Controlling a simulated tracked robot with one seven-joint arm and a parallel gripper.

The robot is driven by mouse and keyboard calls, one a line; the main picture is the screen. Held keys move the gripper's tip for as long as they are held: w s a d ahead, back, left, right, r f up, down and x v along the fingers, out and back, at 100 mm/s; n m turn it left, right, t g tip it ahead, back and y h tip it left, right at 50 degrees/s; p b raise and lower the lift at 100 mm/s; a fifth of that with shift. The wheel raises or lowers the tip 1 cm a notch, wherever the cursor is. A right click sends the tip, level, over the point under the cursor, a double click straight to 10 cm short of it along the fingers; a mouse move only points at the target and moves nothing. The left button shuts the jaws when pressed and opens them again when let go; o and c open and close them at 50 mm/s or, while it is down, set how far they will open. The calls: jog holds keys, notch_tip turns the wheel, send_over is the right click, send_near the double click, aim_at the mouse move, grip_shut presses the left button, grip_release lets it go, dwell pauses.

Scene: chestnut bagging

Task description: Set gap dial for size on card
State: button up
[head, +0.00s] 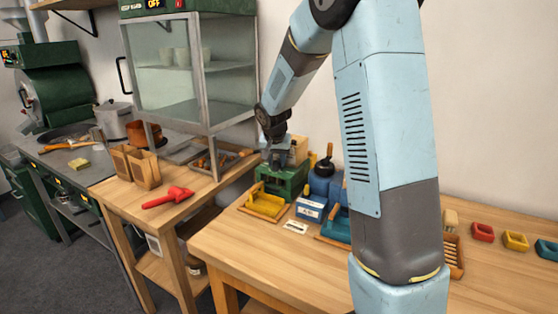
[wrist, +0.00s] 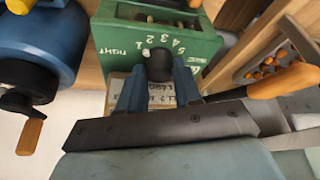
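A green box (head: 283,181), the sizing machine, stands at the back of the right-hand table. In the wrist view its green top (wrist: 120,40) carries printed numbers and a word that looks like TIGHT. A black dial knob (wrist: 160,62) sits by the numbers. My gripper (wrist: 160,82) has its two blue fingers on either side of this knob, with no clear gap seen, so it looks shut on it. A pale lettered plate lies below, partly hidden by the fingers. A small white card (head: 296,227) lies on the table; its print is too small to read.
A yellow tray (head: 264,206) stands before the green box, and a blue labelled box (head: 310,208) beside it. An orange-handled tool (wrist: 285,80) and a wooden tray of chestnuts lie right in the wrist view. A blue machine with a crank (wrist: 35,60) is left.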

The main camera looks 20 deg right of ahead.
jog(key=c, duration=0.4)
jog(key=shift+d, duration=0.4)
jog(key=shift+c, duration=0.6)
jog(key=shift+a, duration=0.3)
jog(key=shift+a+m, duration=0.1)
jog(key=shift+m, duration=0.3)
jog(key=shift+a+m+h, duration=0.1)
jog(key=shift+m+h, duration=0.3)
jog(key=shift+m, duration=0.5)
jog(key=m, duration=0.2)
jog(key=m+g+h, duration=0.1)
jog(key=m, duration=0.1)
jog(key=shift+w+a+g, duration=0.1)
jog(key=shift+w+g, duration=0.05)
jog(key=shift+g, duration=0.15)
jog(key=m+g, duration=0.1)
jog(key=m, duration=0.4)
jog(key=shift+g+h, duration=0.4)
jog(key=shift+a, duration=0.1)
